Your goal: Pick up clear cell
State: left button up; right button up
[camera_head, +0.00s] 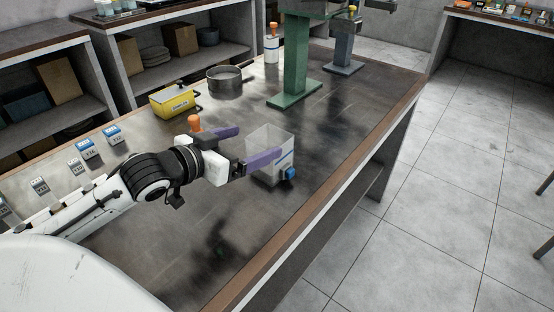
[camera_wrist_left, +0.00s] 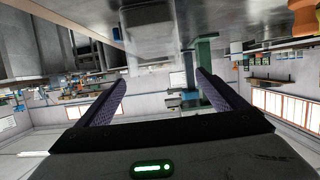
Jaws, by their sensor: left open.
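The clear cell (camera_head: 283,166) is a see-through box with a blue stripe and a blue knob low on its side. It stands upright on the dark bench top. My left gripper (camera_head: 259,141) is open, with its purple fingers spread at the near left side of the cell. One finger overlaps the cell's front in the head view, and I cannot tell whether it touches. In the left wrist view a pale box, likely the cell (camera_wrist_left: 150,42), shows ahead, beyond the open fingers of the left gripper (camera_wrist_left: 161,74). The right gripper is out of view.
A yellow container (camera_head: 174,102), a metal pan (camera_head: 225,82) and a white bottle with an orange top (camera_head: 271,46) stand farther back. A green stand (camera_head: 296,62) rises behind the cell. Small blue-topped blocks (camera_head: 112,134) lie left. The bench's right front is clear.

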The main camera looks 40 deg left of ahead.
aim_at(281, 134)
pick_arm(q)
jog(key=shift+d+x, duration=0.15)
jog(key=shift+x, duration=1.6)
jog(key=shift+d+x, duration=0.15)
jog(key=shift+x, duration=1.6)
jog(key=shift+s+f, duration=0.1)
jog(key=shift+f, duration=0.05)
jog(key=c, duration=1.8)
jog(key=shift+c, duration=1.4)
